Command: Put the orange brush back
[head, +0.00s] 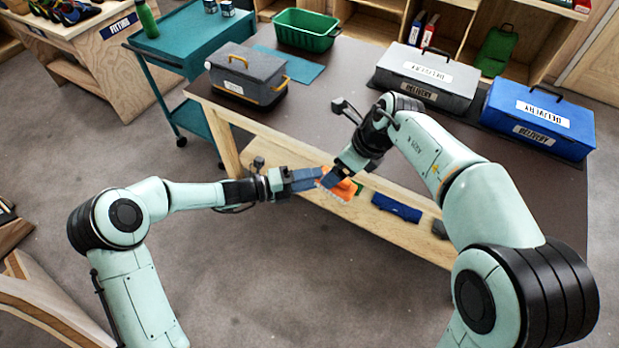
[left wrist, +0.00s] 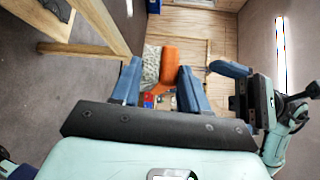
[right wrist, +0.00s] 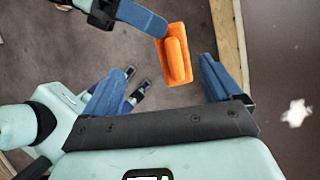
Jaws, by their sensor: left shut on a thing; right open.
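The orange brush (head: 340,190), with pale bristles, is in the air just in front of the long table's near edge. My left gripper (head: 305,180) is shut on the brush, which shows between its blue fingers in the left wrist view (left wrist: 168,66). My right gripper (head: 335,176) is open beside the brush and partly covers it in the head view. In the right wrist view the brush (right wrist: 175,55) lies ahead, between and beyond the right gripper's spread fingers (right wrist: 160,80), with a left finger at its upper left end.
The dark tabletop (head: 330,110) holds a grey toolbox (head: 245,75), a green bin (head: 305,30), a teal mat (head: 288,66), a grey delivery box (head: 425,75) and a blue one (head: 538,115). Below, a wooden shelf (head: 400,238) holds a blue item (head: 396,207). A teal cart (head: 185,40) stands left.

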